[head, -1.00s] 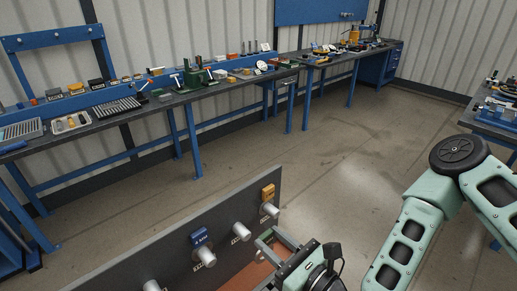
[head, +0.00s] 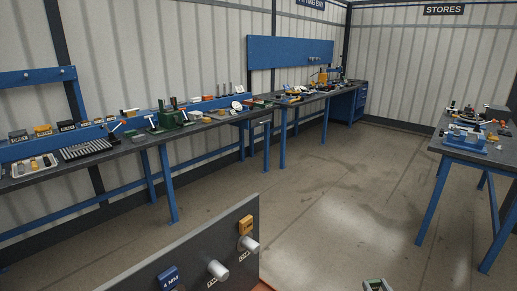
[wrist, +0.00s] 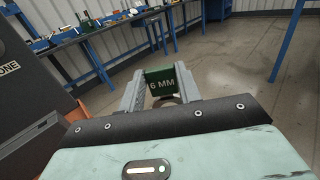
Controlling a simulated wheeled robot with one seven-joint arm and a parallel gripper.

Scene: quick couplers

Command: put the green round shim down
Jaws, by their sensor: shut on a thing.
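The green shim (wrist: 160,74) shows in the wrist view as a green tag marked "6 MM". My gripper (wrist: 160,88) is shut on it, with one grey finger on each side. A dark rounded part shows just below the tag, mostly hidden by the gripper body, so I cannot tell the shim's full shape. The shim is held up in the air, with floor and a bench leg behind it. The head view does not show the shim or the fingers; only a small pale green piece of my arm shows at its bottom edge.
A grey panel (head: 140,279) with white pegs (head: 249,244) stands low in the head view, with a yellow tag (head: 246,225) and a blue "4 MM" tag (head: 168,278). A long cluttered bench (head: 205,125) lines the wall. Another bench (head: 475,155) stands right. The floor between is open.

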